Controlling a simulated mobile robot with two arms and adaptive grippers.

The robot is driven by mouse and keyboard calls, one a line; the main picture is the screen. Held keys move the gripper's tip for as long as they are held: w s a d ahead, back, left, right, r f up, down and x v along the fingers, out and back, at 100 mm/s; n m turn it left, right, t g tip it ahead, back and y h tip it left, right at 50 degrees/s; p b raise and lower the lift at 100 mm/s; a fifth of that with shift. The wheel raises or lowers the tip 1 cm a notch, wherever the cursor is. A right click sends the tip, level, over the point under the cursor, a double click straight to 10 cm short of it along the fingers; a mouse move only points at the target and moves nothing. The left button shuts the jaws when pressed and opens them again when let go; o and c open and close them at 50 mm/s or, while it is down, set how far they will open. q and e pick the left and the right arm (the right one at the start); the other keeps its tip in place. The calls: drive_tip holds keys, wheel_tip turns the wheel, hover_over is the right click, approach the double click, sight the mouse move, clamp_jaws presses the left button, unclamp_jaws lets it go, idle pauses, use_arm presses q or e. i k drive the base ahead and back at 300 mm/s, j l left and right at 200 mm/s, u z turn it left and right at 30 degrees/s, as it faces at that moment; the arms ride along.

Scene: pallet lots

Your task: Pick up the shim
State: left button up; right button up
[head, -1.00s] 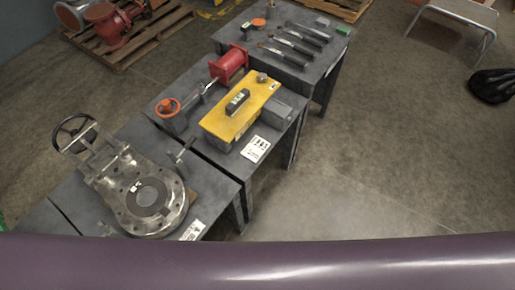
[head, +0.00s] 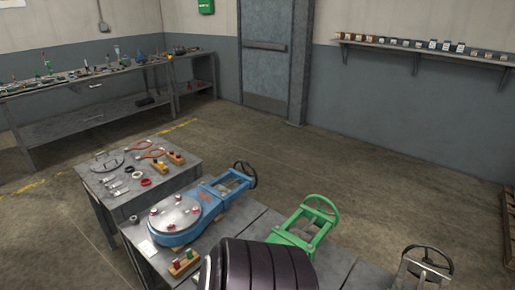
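I cannot make out a shim for certain in the head view. Neither of my grippers is in view. A dark ribbed part, apparently mine, covers the bottom middle and hides some of the table behind it.
A blue valve (head: 181,238) and a green valve (head: 307,226) lie on the near tables. A long workbench (head: 60,131) with many small items stands along the left wall. A wall shelf (head: 420,50) holds small boxes. Open floor lies between.

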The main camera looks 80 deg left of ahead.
sight(115, 185)
drive_tip(key=u, duration=0.45)
drive_tip(key=j+u, duration=0.15)
drive_tip(key=u, duration=0.7)
drive_tip(key=j+u, duration=0.2)
drive_tip(key=u, duration=0.7)
drive_tip(key=i+j+u, duration=0.15)
drive_tip(key=j+u, duration=0.25)
drive_tip(key=i+j+u, duration=0.2)
drive_tip(key=j+u, duration=0.25)
drive_tip(key=i+j+u, duration=0.25)
drive_tip(key=j+u, duration=0.15)
drive_tip(key=i+j, duration=0.85)
drive_tip(key=i+j+z, duration=0.45)
drive_tip(key=j+z, duration=0.15)
drive_tip(key=i+j+z, duration=0.15)
drive_tip(key=j+z, duration=0.15)
drive_tip(key=z, duration=0.4)
